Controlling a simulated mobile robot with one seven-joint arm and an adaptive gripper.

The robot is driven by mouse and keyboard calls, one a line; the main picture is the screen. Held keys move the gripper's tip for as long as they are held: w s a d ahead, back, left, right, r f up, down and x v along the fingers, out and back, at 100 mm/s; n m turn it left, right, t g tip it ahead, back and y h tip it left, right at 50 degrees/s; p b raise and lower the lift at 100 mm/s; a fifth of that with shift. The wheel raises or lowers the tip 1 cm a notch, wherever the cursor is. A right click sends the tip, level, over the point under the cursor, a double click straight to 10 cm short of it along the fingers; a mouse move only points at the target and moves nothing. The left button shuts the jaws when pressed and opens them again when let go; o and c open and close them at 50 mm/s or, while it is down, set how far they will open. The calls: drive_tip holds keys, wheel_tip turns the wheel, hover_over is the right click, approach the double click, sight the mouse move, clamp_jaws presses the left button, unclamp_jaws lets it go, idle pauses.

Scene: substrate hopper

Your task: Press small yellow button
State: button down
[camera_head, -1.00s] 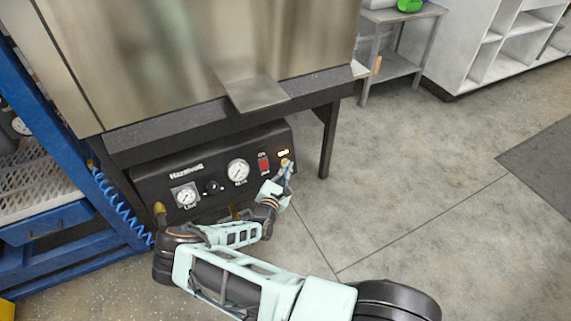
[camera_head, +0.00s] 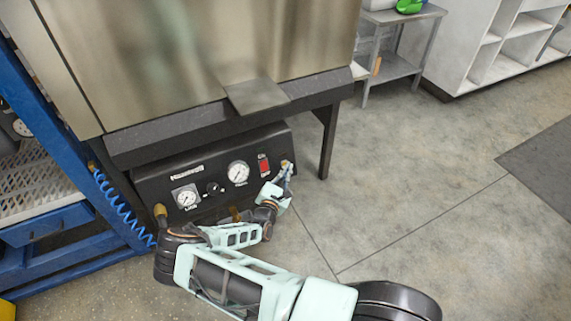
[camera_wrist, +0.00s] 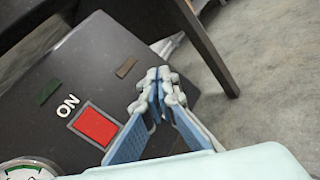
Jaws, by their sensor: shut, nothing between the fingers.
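The black control panel (camera_head: 215,205) sits under the steel hopper. My gripper (camera_head: 286,166) is at the panel's upper right corner, right of the red switch (camera_head: 263,165). In the wrist view my gripper (camera_wrist: 153,82) is shut and empty, with its blue-padded fingertips together at or very near the panel face; contact cannot be told. No small yellow button shows clearly; the fingertips cover that part of the panel. In the wrist view a dull brown rectangle (camera_wrist: 126,67) lies just left of the fingertips, and the red switch (camera_wrist: 95,125) marked ON lies lower left.
A dark green rectangle (camera_wrist: 47,92) is above ON. A black stand leg (camera_head: 327,140) is close right of my gripper. Open floor (camera_head: 410,190) lies further right.

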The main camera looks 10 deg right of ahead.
drive_tip(key=shift+s+d+r+p, duration=0.15)
drive_tip(key=shift+s+p, duration=0.15)
drive_tip(key=shift+s, duration=0.15)
drive_tip(key=s+p, duration=0.1)
drive_tip(key=s+d+r+p, duration=0.1)
drive_tip(key=s+p, duration=0.2)
drive_tip(key=p, duration=0.1)
drive_tip(key=shift+s+d+r, duration=0.25)
drive_tip(key=shift+r, duration=0.05)
idle(0.7)
